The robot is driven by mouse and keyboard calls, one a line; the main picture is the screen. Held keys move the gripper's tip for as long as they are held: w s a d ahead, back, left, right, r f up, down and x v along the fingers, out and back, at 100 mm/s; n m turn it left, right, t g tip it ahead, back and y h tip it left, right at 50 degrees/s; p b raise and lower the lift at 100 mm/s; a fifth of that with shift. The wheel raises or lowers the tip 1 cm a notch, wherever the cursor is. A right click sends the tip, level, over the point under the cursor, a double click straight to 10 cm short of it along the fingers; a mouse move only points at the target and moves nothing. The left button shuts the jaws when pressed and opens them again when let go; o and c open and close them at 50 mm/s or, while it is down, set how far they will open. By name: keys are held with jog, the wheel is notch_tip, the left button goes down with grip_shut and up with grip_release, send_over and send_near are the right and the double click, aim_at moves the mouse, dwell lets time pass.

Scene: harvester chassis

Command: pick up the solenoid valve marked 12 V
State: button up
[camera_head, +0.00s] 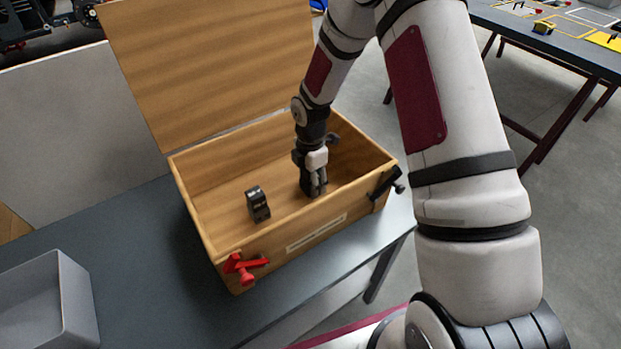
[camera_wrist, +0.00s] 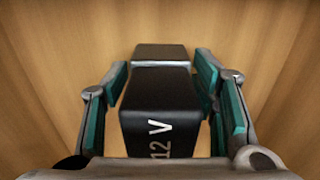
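My gripper (camera_head: 314,188) points down inside a wooden box, in its right half. In the wrist view, a black block marked "12 V" (camera_wrist: 160,95), the solenoid valve, lies between my two teal-padded fingers (camera_wrist: 162,82). One finger is close along each side of it. I cannot tell whether both pads press on the valve or thin gaps remain. In the head view my fingers and wrist largely hide this valve. A second dark block (camera_head: 257,204) stands in the box to the left of my gripper. Its marking is too small to read.
The wooden box (camera_head: 212,236) has its lid (camera_head: 215,60) raised at the back. A red clamp (camera_head: 243,267) and a black clamp (camera_head: 386,184) sit at its front corners. A grey bin (camera_head: 75,300) stands at the lower left. The dark table is clear between bin and box.

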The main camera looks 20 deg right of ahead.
grip_shut()
jog(key=shift+r, duration=0.1)
